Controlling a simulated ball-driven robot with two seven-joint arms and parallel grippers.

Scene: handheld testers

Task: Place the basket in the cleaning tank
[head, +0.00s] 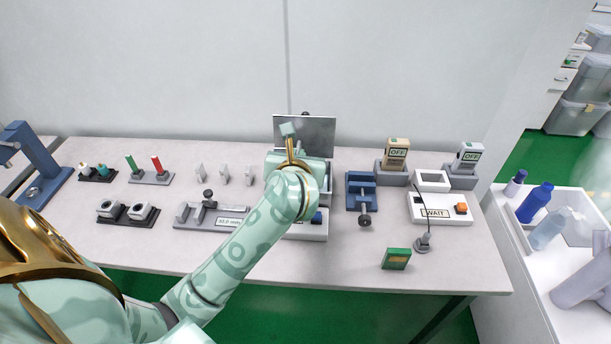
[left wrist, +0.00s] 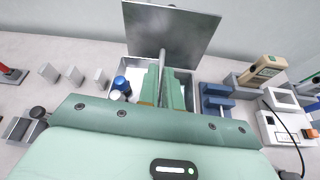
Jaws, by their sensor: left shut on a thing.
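The cleaning tank (head: 305,231) stands mid-table, a pale box with its metal lid (head: 318,132) raised at the back. The lid also shows upright in the left wrist view (left wrist: 185,30). My left gripper (left wrist: 164,92) is over the tank's opening, its green fingers shut on a thin grey upright piece, seemingly the basket's handle (left wrist: 163,58). The basket's body is hidden behind my fingers and hand, so I cannot tell how deep it sits or whether it touches the tank floor. In the head view my left arm covers much of the tank. My right gripper is not in view.
A blue vise (head: 360,188) stands close to the tank's right. A grey fixture (head: 215,217) with a black knob is close on its left. The front table strip is mostly clear.

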